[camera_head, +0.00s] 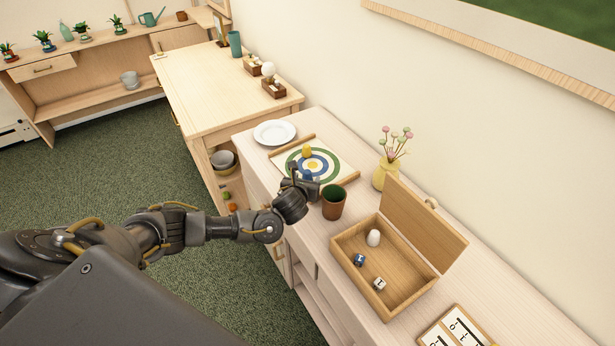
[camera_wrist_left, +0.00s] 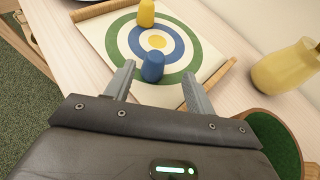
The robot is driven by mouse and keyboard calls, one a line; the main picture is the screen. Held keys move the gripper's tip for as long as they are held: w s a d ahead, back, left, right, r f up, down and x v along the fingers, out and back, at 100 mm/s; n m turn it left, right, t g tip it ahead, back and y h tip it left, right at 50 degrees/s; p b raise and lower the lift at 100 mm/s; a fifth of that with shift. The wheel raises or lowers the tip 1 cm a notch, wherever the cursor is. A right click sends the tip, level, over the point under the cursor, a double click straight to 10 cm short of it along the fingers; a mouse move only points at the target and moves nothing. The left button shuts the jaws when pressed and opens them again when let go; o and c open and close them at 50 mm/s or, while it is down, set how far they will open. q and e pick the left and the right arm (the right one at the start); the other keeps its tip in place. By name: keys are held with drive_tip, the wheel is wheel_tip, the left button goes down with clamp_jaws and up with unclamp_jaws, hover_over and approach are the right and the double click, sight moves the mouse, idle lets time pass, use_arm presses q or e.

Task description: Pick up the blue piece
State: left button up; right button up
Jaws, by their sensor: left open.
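My left gripper (camera_head: 306,180) is at the near edge of the board. Its fingers are open, with the blue piece between and just beyond the fingertips, apart from them. In the head view my gripper largely covers the blue piece. My right gripper is not in view.
A dark cup (camera_head: 333,203) with green inside stands close to the right of my left gripper. A yellow vase (camera_head: 384,174) and an open wooden box (camera_head: 345,243) with dice are farther right. A white plate (camera_head: 274,132) lies beyond the board.

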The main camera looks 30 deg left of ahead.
sight(306, 175)
use_arm(q)
drive_tip(key=shift+w+a+f, duration=0.1)
drive_tip(key=shift+w+f, duration=0.1)
drive_tip(key=shift+w, duration=0.15)
drive_tip(key=shift+a, duration=0.1)
drive_tip(key=shift+w+a, duration=0.15)
drive_tip(key=shift+w, duration=0.05)
drive_tip(key=p+x, duration=0.1)
drive_tip(key=x, duration=0.2)
drive_tip(key=shift+w+a+f, duration=0.1)
drive_tip(key=shift+a+f, duration=0.1)
drive_tip(key=shift+f, duration=0.05)
drive_tip(key=shift+w+a+f, duration=0.1)
drive_tip(key=shift+w+f, duration=0.2)
drive_tip(key=shift+w, duration=0.25)
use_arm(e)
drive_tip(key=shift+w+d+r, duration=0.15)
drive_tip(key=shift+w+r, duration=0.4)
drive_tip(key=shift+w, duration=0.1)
use_arm(q)
drive_tip(key=shift+c, duration=0.2)
drive_tip(key=c, duration=1)
